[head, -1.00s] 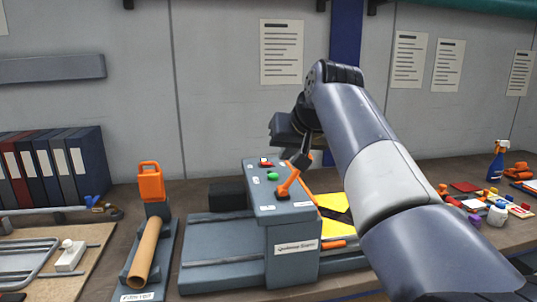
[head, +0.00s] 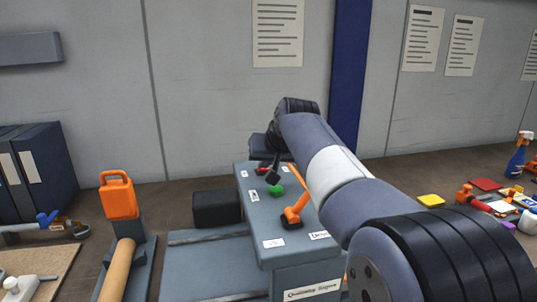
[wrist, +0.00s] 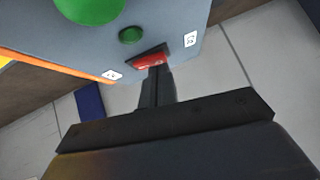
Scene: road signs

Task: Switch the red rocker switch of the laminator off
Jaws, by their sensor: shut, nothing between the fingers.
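The laminator (head: 290,249) is a blue-grey box on the bench in the head view. Its red rocker switch (head: 262,170) is near the back of its top, behind a green button (head: 276,190) and an orange lever (head: 297,210). My gripper (head: 272,176) is shut and empty, pointing down right beside the switch and partly covering it. In the wrist view the fingertips (wrist: 155,72) overlap the near edge of the red switch (wrist: 150,61); whether they touch cannot be told. Which way the rocker is tilted is unclear.
An orange-handled tool holder (head: 118,196) with a tan roll stands left of the laminator. A black box (head: 216,208) sits close behind its left side. The wall is behind. Small coloured items and a spray bottle (head: 519,153) are at right.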

